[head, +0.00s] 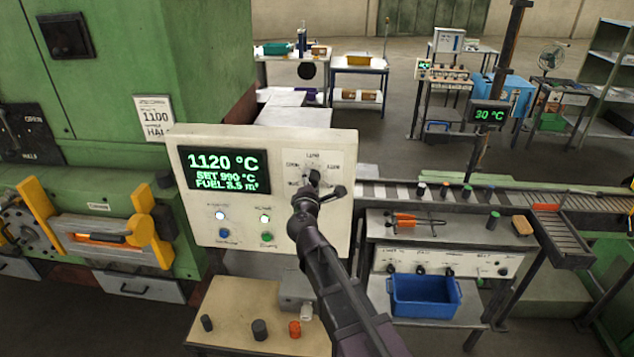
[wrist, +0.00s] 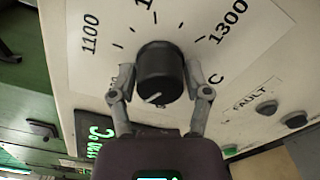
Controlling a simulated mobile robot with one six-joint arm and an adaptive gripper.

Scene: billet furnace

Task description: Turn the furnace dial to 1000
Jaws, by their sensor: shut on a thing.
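The furnace dial is a black round knob (wrist: 160,70) on a white scale plate, seen close in the wrist view; 1100 and 1300 are legible around it. A short white mark shows on its face near the lower edge. My gripper (wrist: 161,82) has one finger on each side of the knob and is shut on it. In the head view my gripper (head: 312,188) is at the dial on the white control panel (head: 270,147), partly covering the knob. The panel's display (head: 222,170) reads 1120 °C, with SET 990 °C in green.
Lit buttons (head: 264,218) sit on the panel below the display. A small table (head: 250,300) with short cylinders stands below the panel. To the right are a roller conveyor (head: 400,196) and a blue bin (head: 425,295). The green furnace (head: 150,50) fills the left side.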

